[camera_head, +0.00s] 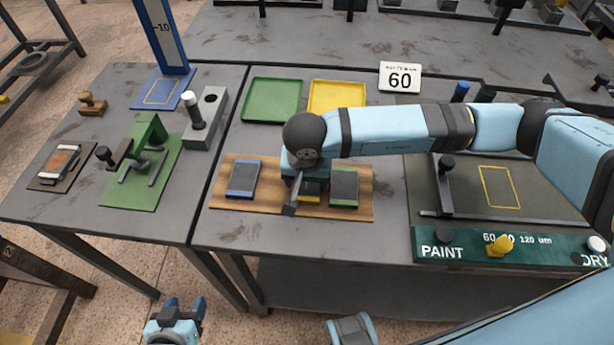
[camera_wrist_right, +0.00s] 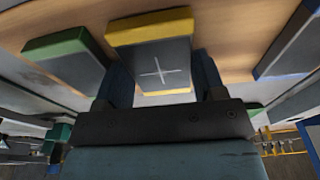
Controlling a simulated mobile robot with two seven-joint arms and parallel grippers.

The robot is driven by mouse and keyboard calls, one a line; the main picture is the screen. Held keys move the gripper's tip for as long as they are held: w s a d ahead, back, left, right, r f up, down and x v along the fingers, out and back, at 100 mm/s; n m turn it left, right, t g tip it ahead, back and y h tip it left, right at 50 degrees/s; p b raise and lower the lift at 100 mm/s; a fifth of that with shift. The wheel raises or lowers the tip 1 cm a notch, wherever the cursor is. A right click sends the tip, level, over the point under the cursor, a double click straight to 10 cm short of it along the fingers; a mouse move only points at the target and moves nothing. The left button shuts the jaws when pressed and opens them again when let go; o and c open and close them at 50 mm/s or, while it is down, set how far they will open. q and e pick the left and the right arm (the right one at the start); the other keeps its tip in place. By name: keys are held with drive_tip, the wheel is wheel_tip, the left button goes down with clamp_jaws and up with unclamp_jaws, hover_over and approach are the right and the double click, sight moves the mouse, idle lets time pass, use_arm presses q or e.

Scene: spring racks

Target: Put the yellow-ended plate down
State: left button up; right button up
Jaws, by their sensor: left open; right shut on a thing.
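The yellow-ended plate is a grey plate with yellow ends, crossed by a pale plus mark in the right wrist view (camera_wrist_right: 152,60). My right gripper (camera_head: 304,190) is shut on it over the middle of the wooden board (camera_head: 265,205). I cannot tell whether the plate touches the board. A blue-ended plate (camera_head: 243,178) lies on the board to the left, a green-ended plate (camera_head: 344,187) to the right. My left gripper (camera_head: 184,312) is open and empty, low in front of the table.
A green tray (camera_head: 272,101) and a yellow tray (camera_head: 337,95) lie behind the board, beside a "60" sign (camera_head: 400,78). A coating station with a green PAINT/DRY panel (camera_head: 465,249) is at right. A green fixture (camera_head: 142,165) and a blue post (camera_head: 163,38) are at left.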

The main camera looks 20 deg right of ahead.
sight(306, 190)
drive_tip(key=shift+f, duration=0.2)
drive_tip(key=o, duration=1.2)
drive_tip(key=shift+o, duration=0.2)
wheel_tip(306, 190, up, 12)
drive_tip(key=s, duration=0.1)
drive_tip(key=shift+s+a+r, duration=0.15)
drive_tip(key=shift+s+a, duration=0.2)
drive_tip(key=shift+s, duration=0.1)
